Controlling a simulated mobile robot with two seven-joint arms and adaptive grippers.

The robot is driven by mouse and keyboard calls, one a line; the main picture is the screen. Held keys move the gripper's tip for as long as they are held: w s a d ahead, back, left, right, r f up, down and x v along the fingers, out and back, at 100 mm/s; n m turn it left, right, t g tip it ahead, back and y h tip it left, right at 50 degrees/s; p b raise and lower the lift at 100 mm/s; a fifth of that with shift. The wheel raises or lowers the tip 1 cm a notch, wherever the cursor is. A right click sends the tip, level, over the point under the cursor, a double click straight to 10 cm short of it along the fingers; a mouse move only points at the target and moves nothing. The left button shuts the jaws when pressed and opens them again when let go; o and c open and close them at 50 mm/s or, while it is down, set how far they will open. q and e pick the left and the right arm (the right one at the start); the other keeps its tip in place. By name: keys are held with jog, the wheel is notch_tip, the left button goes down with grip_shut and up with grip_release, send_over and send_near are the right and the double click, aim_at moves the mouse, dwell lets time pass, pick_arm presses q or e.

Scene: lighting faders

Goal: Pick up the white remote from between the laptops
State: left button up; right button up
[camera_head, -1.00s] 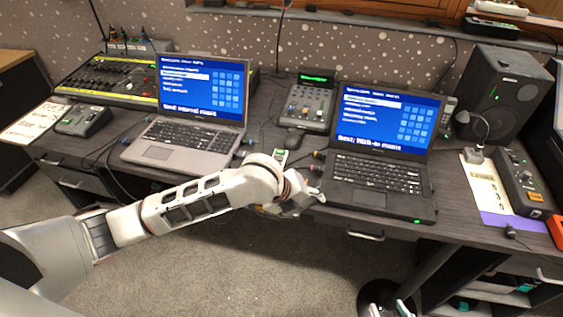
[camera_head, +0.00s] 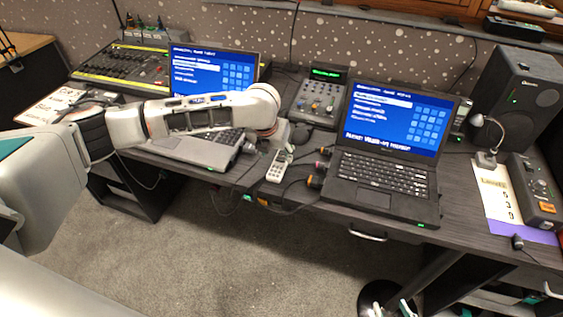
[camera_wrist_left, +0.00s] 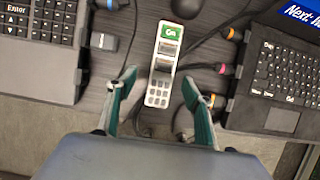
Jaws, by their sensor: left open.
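The white remote (camera_head: 279,165) lies on the dark desk between the left laptop (camera_head: 195,150) and the right laptop (camera_head: 375,187). In the left wrist view the remote (camera_wrist_left: 165,65) has a green screen end at the top and a keypad at the lower end. My left gripper (camera_wrist_left: 160,78) is open and empty there, its two fingers on either side of the keypad end, and I see no contact. In the head view its fingers are mostly hidden at the arm's end above the remote.
Cables with coloured plugs (camera_head: 318,172) lie just right of the remote. A dark mouse (camera_head: 300,132) and a small mixer (camera_head: 319,97) stand behind it. A grey adapter (camera_wrist_left: 104,41) is at the left laptop's edge. The desk's front edge is close to the remote.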

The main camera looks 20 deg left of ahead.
aim_at(280, 159)
pick_arm(q)
jog(key=x, duration=0.3)
jog(key=b+x, duration=0.1)
jog(key=x, duration=0.1)
jog(key=shift+w+d, duration=0.2)
jog(key=shift+d, duration=0.15)
jog(key=c, duration=1.4)
jog(key=shift+r, duration=0.1)
